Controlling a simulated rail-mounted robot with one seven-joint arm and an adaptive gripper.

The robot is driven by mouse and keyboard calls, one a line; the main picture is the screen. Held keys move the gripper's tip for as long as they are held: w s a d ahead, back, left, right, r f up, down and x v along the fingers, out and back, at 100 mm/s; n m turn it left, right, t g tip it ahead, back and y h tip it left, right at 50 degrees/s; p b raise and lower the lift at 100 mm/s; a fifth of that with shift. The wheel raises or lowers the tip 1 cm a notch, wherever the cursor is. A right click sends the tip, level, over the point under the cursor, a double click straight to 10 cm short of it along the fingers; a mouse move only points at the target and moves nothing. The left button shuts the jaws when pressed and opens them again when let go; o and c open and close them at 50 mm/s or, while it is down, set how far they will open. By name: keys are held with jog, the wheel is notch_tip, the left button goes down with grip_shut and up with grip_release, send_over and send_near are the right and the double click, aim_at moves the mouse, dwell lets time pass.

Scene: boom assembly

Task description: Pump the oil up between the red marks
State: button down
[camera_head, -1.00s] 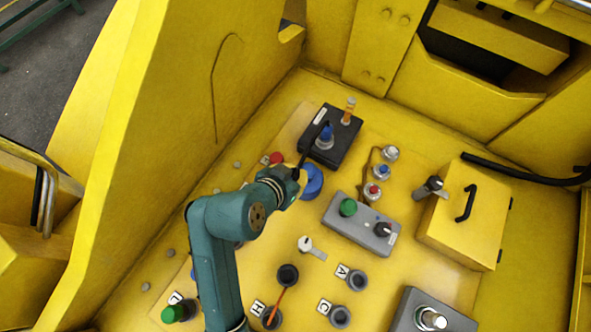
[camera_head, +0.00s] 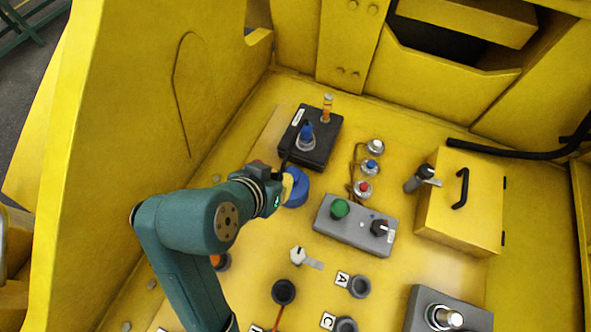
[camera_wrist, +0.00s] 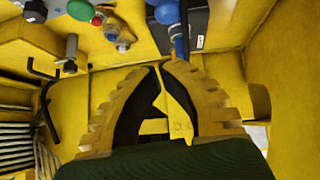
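The oil pump unit is a black box (camera_head: 310,136) with a blue-topped knob (camera_head: 306,132) and a small upright tube (camera_head: 327,107) with orange oil in it. The red marks are too small to make out. A dark lever-like piece lies at the box's near left side, partly hidden by my gripper (camera_head: 287,185). My gripper is just in front of the box, beside a blue round part (camera_head: 298,187). In the wrist view, its yellow-ribbed fingers (camera_wrist: 163,65) meet at the tips, with no object clearly held. A blue rod (camera_wrist: 181,45) shows just beyond them.
A grey box with a green button (camera_head: 340,208) and dark knob is right of my gripper. Several small buttons stand behind it. A yellow box with a black handle (camera_head: 461,188) is further right. A high yellow wall (camera_head: 130,120) rises on the left.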

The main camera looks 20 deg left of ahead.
jog(key=b, duration=0.1)
jog(key=w+t+b, duration=0.1)
jog(key=shift+a+r+y+b, duration=0.2)
jog(key=shift+a+y+b, duration=0.1)
jog(key=shift+a, duration=0.1)
send_over(292, 174)
notch_tip(292, 174, down, 7)
jog(key=shift+w+f+b, duration=0.15)
jog(key=shift+f+b, duration=0.05)
jog(key=shift+b, duration=0.15)
notch_tip(292, 174, down, 3)
jog(key=shift+r, duration=0.1)
jog(key=shift+f, duration=0.5)
